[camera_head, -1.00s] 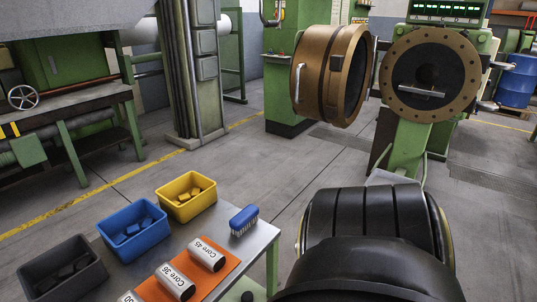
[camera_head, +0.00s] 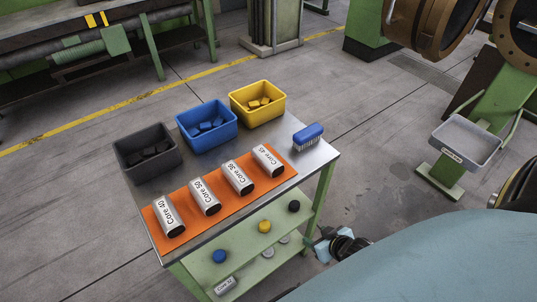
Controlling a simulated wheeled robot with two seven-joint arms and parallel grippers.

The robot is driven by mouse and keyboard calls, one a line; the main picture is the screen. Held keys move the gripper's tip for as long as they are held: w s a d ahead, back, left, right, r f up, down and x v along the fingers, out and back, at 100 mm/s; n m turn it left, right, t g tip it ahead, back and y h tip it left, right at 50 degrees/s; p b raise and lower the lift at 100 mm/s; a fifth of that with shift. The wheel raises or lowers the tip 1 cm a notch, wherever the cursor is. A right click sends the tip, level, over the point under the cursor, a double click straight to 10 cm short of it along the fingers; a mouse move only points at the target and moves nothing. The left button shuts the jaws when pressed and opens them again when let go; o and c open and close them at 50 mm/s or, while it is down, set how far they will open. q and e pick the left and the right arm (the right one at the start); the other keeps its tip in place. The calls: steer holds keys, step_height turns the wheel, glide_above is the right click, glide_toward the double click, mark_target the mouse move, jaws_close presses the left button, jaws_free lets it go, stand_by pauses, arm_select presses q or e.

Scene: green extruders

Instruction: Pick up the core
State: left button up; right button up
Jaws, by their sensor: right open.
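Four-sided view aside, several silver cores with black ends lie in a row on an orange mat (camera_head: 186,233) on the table. From left to right they are Core 40 (camera_head: 168,217), Core 50 (camera_head: 205,198), Core 36 (camera_head: 238,178) and Core 45 (camera_head: 267,161). Another core, seemingly labelled Core 32 (camera_head: 226,286), lies on the lower shelf. My right gripper (camera_head: 322,246) is small in view beside the table's right legs, below the tabletop and apart from the cores. It is open, and nothing shows between its fingers. My left gripper is out of view.
Grey (camera_head: 148,155), blue (camera_head: 207,126) and yellow (camera_head: 258,102) bins with dark or yellow pieces stand along the table's back. A blue brush (camera_head: 308,136) is at the right corner. The green lower shelf (camera_head: 240,250) holds coloured round caps. A grey tray (camera_head: 466,141) stands on the right.

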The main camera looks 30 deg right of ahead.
steer(key=w+r+t+y, duration=0.15)
steer(key=w+r, duration=0.35)
steer(key=r, duration=0.7)
steer(key=t+p, duration=0.2)
steer(key=t, duration=0.1)
glide_toward(271, 162)
steer(key=shift+y, duration=0.35)
steer(key=x, duration=0.2)
steer(key=b+x, duration=0.1)
steer(key=x, duration=0.1)
steer(key=d+x, duration=0.1)
steer(key=x, duration=0.1)
steer(key=shift+f, duration=0.25)
steer(key=shift+f+b+x, duration=0.2)
steer(key=shift+b+x, duration=0.3)
steer(key=shift+x, duration=2.1)
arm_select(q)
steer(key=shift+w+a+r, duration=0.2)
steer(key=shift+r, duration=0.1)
arm_select(e)
steer(key=shift+s, duration=0.15)
steer(key=shift+c, duration=0.3)
steer(key=c, duration=0.9)
